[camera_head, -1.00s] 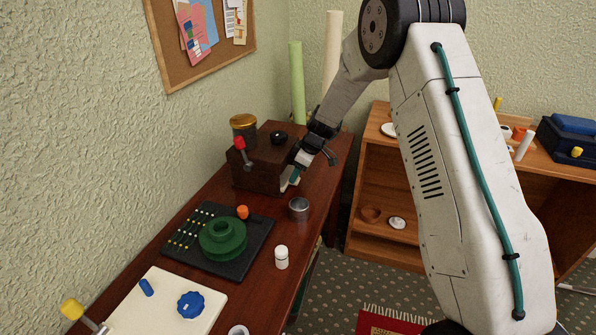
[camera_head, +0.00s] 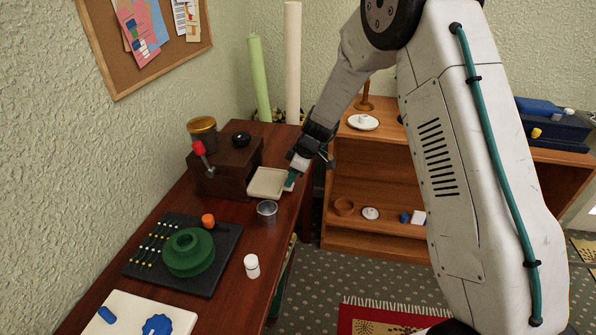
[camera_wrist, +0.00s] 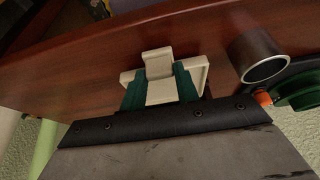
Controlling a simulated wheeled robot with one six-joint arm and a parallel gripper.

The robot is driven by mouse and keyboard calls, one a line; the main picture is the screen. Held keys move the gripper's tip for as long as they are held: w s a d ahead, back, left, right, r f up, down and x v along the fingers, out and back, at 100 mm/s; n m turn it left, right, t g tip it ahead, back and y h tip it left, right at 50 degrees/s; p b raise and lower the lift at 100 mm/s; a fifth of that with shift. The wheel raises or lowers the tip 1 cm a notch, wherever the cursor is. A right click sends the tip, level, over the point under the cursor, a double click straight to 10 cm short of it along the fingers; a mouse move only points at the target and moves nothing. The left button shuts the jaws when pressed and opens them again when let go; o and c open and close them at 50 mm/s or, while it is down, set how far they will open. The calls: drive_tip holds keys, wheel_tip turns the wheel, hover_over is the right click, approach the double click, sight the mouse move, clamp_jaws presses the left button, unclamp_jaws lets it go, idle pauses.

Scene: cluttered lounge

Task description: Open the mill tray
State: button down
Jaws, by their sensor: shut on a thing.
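The mill is a dark brown wooden box (camera_head: 222,172) with a red-knobbed lever and a black knob on top, on the table in the head view. Its cream tray (camera_head: 266,184) sticks out from the right side of the box, its shallow open inside showing. My gripper (camera_head: 292,178) is at the tray's outer end. In the wrist view my gripper (camera_wrist: 160,88) has its teal fingers shut on either side of the cream tray's handle (camera_wrist: 158,63). The tray's inner end, at the mill, is hard to make out.
A grey metal cup (camera_head: 267,213) stands close in front of the tray. A white bottle (camera_head: 252,265), an orange piece (camera_head: 208,220) and a black board (camera_head: 225,243) with a green round part are nearer. A jar (camera_head: 201,131) stands behind the mill. A wooden shelf (camera_head: 350,243) stands right.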

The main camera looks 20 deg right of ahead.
drive_tip(key=c, duration=1)
unclamp_jaws()
drive_tip(key=shift+c, duration=0.2)
drive_tip(key=v, duration=0.8)
drive_tip(key=s+d+r+m+h, duration=0.1)
drive_tip(key=s+r+m, duration=0.3)
drive_tip(key=s, duration=1)
drive_tip(key=s+d+r+m+h, duration=0.1)
drive_tip(key=s+d+r+m, duration=0.2)
drive_tip(key=s+r, duration=0.6)
drive_tip(key=s+d+r+m+h, duration=0.2)
drive_tip(key=s+r+m, duration=0.3)
drive_tip(key=s, duration=1.4)
drive_tip(key=shift+s+d+r+m+g, duration=0.15)
drive_tip(key=shift+d+r+m+g, duration=0.25)
drive_tip(key=shift+r, duration=0.55)
